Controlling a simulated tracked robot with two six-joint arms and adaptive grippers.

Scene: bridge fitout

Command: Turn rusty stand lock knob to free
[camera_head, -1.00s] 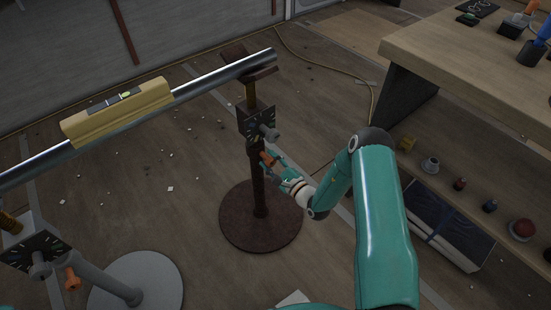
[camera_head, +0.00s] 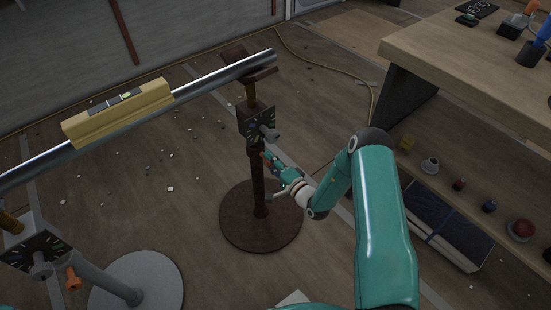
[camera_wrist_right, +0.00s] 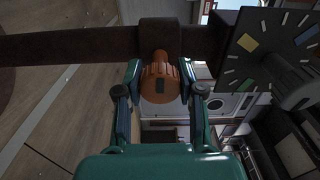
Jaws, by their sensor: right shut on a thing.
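The rusty stand (camera_head: 258,185) stands upright on a round dark-red base, with a square dial plate (camera_head: 252,119) and grey crank near its top. Its orange lock knob (camera_wrist_right: 160,84) shows in the right wrist view, between the two fingers and against the brown column. My right gripper (camera_wrist_right: 160,76) is shut on this knob. In the head view the right gripper (camera_head: 270,159) reaches the column from the right, just below the dial plate, and mostly hides the knob. My left gripper is not in view.
A metal pipe (camera_head: 218,77) rests across the rusty stand and a grey stand (camera_head: 115,283), with a yellow level (camera_head: 117,112) on it. The grey stand has its own orange knob (camera_head: 73,278). A wooden bench (camera_head: 480,60) stands right. A yellow cable (camera_head: 330,71) crosses the floor.

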